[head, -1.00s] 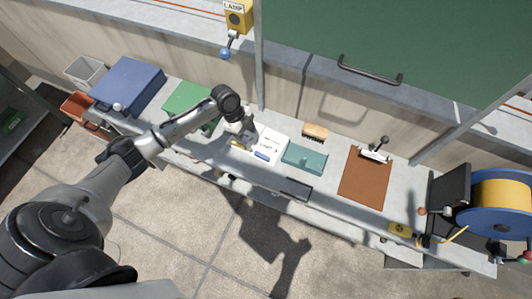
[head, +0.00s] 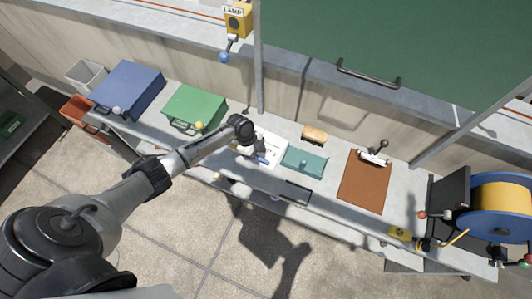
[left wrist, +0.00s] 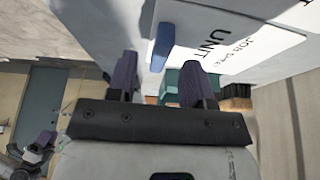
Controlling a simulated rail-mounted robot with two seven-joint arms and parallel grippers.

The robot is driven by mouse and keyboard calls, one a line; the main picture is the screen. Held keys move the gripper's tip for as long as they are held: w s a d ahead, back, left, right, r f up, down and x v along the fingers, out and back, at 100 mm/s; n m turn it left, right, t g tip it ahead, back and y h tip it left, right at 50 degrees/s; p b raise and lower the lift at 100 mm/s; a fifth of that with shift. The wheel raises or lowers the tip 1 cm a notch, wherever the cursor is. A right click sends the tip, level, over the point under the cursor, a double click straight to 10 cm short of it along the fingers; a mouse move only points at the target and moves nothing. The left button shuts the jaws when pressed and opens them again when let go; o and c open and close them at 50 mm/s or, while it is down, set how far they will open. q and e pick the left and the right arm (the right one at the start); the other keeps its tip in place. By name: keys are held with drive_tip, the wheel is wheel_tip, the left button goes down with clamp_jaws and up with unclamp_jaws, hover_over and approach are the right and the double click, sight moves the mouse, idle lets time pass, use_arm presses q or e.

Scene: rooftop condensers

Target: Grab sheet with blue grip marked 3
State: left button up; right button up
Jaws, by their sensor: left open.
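The white sheet (head: 274,146) lies on the grey bench, partly hidden under my left arm in the head view. In the left wrist view the sheet (left wrist: 262,42) fills the upper part, with "JOB SHEET" and "UNIT" printed on it; no number is readable. Its blue grip (left wrist: 161,47) stands out at the sheet's edge. My left gripper (left wrist: 160,78) is open, with its two dark purple fingers on either side of the line to the grip. The grip appears just beyond the fingertips; contact cannot be told.
A teal tray (head: 304,161) and a brush (head: 314,135) are close to the sheet's right. Green (head: 194,106) and blue (head: 128,86) cases stand to the left. A brown clipboard (head: 364,181) and cable reel (head: 501,205) are at right. A rail runs along the bench front.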

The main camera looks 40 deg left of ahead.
use_arm(q)
drive_tip(key=shift+x, duration=1.05)
drive_tip(key=shift+c, duration=0.2)
clamp_jaws()
